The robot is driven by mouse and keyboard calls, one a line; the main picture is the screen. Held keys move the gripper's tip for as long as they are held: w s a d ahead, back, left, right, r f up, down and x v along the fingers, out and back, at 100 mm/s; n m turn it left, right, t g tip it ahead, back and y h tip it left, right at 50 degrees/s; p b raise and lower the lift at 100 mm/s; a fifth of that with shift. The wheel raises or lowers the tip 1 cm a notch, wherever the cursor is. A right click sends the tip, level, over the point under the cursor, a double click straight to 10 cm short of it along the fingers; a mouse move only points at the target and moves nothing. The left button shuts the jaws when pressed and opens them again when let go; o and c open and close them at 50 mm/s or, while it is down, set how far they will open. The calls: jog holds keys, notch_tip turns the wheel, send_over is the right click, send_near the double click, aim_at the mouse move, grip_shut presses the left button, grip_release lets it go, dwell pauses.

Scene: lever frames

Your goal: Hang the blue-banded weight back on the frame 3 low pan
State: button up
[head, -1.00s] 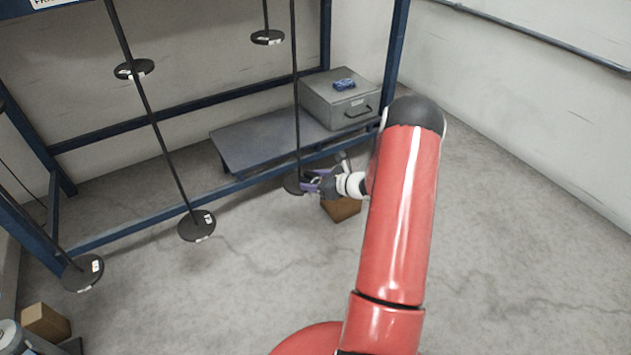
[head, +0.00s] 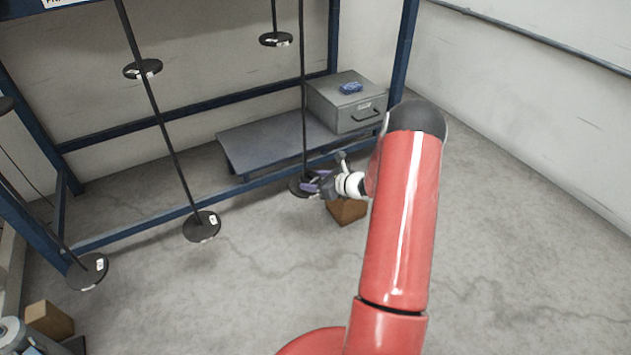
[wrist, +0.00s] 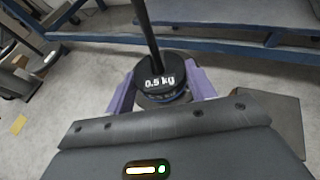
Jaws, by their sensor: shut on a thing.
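The weight (wrist: 160,76), a dark disc marked 0.5 kg, is between the purple fingers of my gripper (wrist: 160,92) in the wrist view. A little blue shows along its lower edge. My gripper is shut on it. A dark hanging rod (wrist: 147,35) comes down right at the weight; I cannot tell whether it sits in a slot. In the head view my gripper (head: 322,184) is at the low pan (head: 299,187) on the rightmost long rod, overlapping its right side. Whether the weight rests on the pan is hidden. The frame number is not readable.
Other low pans (head: 201,227) (head: 88,272) and high pans (head: 142,69) (head: 276,40) hang to the left. A grey box (head: 345,105) stands on a low shelf (head: 262,140) behind. A brown block (head: 347,211) lies below my gripper. The floor at right is clear.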

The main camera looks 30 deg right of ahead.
jog(key=shift+w+a+b, duration=0.3)
jog(key=shift+w+a, duration=0.1)
jog(key=shift+w, duration=0.4)
dwell(0.4)
jog(key=shift+f+b, duration=0.45)
jog(key=shift+b, duration=0.05)
dwell(0.4)
jog(key=o, duration=1)
jog(key=shift+o, duration=1)
jog(key=shift+s, duration=0.1)
jog(key=shift+p+v, duration=0.95)
jog(key=shift+v, duration=2.55)
